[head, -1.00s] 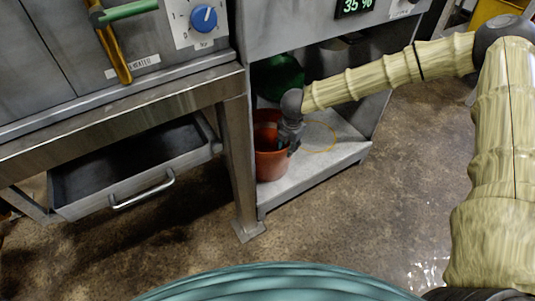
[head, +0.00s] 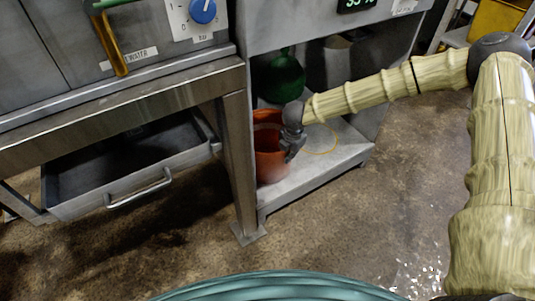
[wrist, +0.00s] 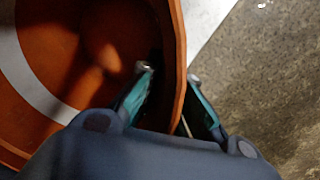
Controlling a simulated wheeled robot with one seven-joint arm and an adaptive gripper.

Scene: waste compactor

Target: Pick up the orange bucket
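The orange bucket (head: 270,166) stands upright on the grey bottom shelf of the metal unit, at its left side. In the wrist view the bucket (wrist: 60,60) fills the left half, with a pale band in it. My gripper (head: 290,151) is at the bucket's right rim in the head view. In the wrist view my gripper (wrist: 169,76) has its fingers apart, one inside the bucket and one outside, with the wall between them. A dark gap shows between the inner finger and the wall.
A green rounded object (head: 279,76) is behind the bucket. A thin yellow loop (head: 328,140) lies on the shelf (head: 330,160). A metal table leg (head: 240,170) stands close to the bucket's left. An open drawer (head: 130,165) is further left. The floor in front is clear.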

